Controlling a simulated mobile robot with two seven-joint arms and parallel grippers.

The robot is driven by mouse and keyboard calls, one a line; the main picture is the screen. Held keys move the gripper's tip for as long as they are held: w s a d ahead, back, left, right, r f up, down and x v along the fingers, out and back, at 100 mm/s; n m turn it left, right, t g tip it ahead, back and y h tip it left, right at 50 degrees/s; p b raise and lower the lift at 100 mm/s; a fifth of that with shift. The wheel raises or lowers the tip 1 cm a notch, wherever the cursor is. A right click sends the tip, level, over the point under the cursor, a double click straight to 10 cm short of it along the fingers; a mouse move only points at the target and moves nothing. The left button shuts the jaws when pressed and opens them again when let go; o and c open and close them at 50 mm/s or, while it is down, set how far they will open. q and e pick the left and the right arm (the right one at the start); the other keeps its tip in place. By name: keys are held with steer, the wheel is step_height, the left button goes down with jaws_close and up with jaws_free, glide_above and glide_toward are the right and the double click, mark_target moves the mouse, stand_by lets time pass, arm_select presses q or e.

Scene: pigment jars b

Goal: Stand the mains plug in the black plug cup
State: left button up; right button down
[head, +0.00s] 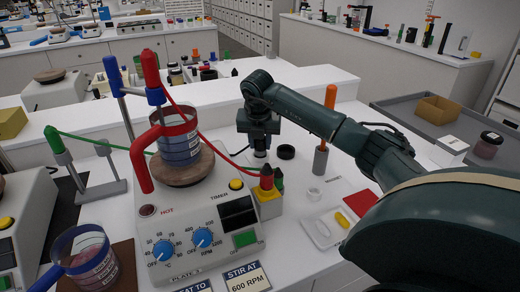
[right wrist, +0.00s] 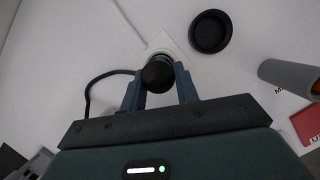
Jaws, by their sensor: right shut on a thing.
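My right gripper (head: 260,146) points down at the bench behind the hotplate. Its fingers (right wrist: 158,92) are shut on the black mains plug (right wrist: 158,72), whose black cable curls off to the left. A white square block (right wrist: 163,45) with a white cord lies just beyond the plug in the right wrist view. I cannot tell whether the plug still touches it. The black plug cup (head: 286,152) stands just right of the gripper, empty and open at the top; it also shows in the right wrist view (right wrist: 209,32). My left gripper is out of view.
The hotplate (head: 170,222) with a beaker and red clamp stands left of the gripper. A grey holder with an orange-handled tool (head: 320,160) stands right of the cup. Bench around the cup is mostly clear.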

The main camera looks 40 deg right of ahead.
steer(key=shift+r, duration=0.1)
steer(key=shift+r+p, duration=1.75)
steer(key=shift+r, duration=0.45)
steer(key=shift+f, duration=0.1)
